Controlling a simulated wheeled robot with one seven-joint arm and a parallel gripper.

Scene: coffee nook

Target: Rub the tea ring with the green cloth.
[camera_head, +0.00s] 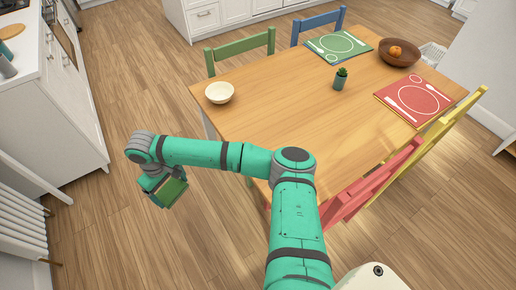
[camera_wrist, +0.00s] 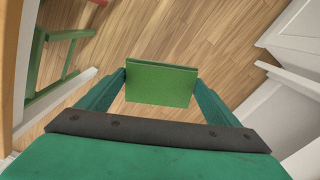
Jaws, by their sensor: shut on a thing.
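My gripper (camera_wrist: 160,84) is shut on the green cloth (camera_wrist: 160,84), a flat, folded-looking green block between the two fingers in the wrist view. In the head view the green cloth (camera_head: 169,192) hangs with my gripper (camera_head: 163,190) over the wooden floor, left of the table and apart from it. The table (camera_head: 290,108) has a bare wooden middle. I see no tea ring in either view; part of the near tabletop is hidden behind my arm.
On the table stand a cream bowl (camera_head: 219,92), a small potted plant (camera_head: 341,79), a green placemat (camera_head: 352,40), a red placemat (camera_head: 396,111) and a brown fruit bowl (camera_head: 399,58). Chairs surround it. White cabinets (camera_head: 70,115) stand at left, with free floor between.

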